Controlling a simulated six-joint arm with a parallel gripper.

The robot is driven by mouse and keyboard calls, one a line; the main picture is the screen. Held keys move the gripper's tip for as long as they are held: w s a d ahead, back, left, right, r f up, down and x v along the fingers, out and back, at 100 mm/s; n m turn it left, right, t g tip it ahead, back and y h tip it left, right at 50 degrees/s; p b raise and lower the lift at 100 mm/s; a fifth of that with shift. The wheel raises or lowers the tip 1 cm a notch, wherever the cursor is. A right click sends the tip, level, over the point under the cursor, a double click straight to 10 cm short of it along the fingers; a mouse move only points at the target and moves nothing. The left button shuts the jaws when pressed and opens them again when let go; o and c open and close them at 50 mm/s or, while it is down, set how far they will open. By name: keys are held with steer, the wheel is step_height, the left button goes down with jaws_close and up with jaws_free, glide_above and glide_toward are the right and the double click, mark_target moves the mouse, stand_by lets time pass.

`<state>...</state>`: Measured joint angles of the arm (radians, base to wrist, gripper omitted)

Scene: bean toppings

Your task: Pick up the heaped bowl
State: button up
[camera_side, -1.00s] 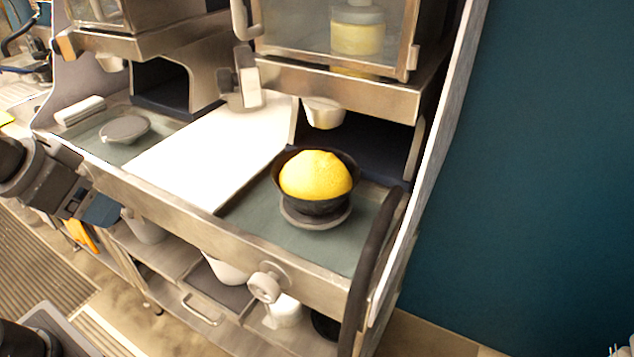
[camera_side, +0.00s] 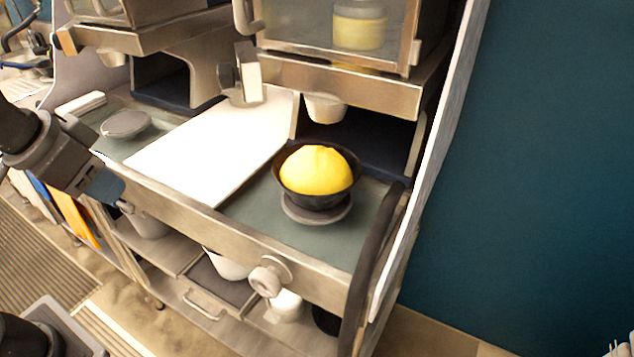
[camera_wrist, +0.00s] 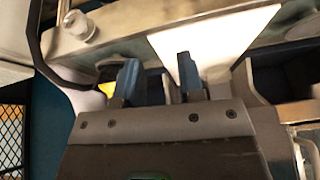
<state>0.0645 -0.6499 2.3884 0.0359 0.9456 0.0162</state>
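A black bowl (camera_side: 318,202) heaped with a rounded yellow mound (camera_side: 315,168) stands upright on a round grey pad (camera_side: 316,214) on the right-hand counter, in the side view. In the wrist view the yellow mound (camera_wrist: 107,89) shows only partly, behind the left finger. My gripper (camera_side: 104,190) is in front of the counter's left part, well to the left of the bowl and apart from it. In the wrist view its two blue fingers (camera_wrist: 159,75) stand apart with nothing between them.
A dispenser (camera_side: 340,80) with a nozzle (camera_side: 325,108) hangs above and behind the bowl. A white board (camera_side: 215,145) lies left of it. A dark curved bar (camera_side: 372,260) rises at the right front. The counter's metal front edge (camera_side: 200,215) runs below. Another round pad (camera_side: 126,124) is at left.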

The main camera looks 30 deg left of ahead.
steer(key=w+d+r+m+g+y, duration=0.1)
steer(key=w+d+r+m, duration=0.2)
steer(key=w+d, duration=0.3)
steer(key=w+d+r+m, duration=0.2)
steer(key=w+d+m, duration=0.1)
steer(key=w+d, duration=0.25)
steer(key=w+d+f+m+y, duration=0.1)
steer(key=w+d+m, duration=0.1)
steer(key=d, duration=0.5)
steer(key=w+d+f+m+y, duration=0.1)
steer(key=w+d+f+m, duration=0.1)
steer(key=d, duration=0.5)
glide_toward(319, 209)
steer(key=w+f, duration=0.1)
steer(key=f, duration=0.1)
steer(key=shift+a+x, duration=0.15)
steer(key=shift+x, duration=1.25)
steer(key=shift+a+x, duration=0.2)
steer(key=shift+x, duration=1.25)
steer(key=shift+r, duration=0.1)
steer(key=shift+c, duration=0.2)
jaws_close()
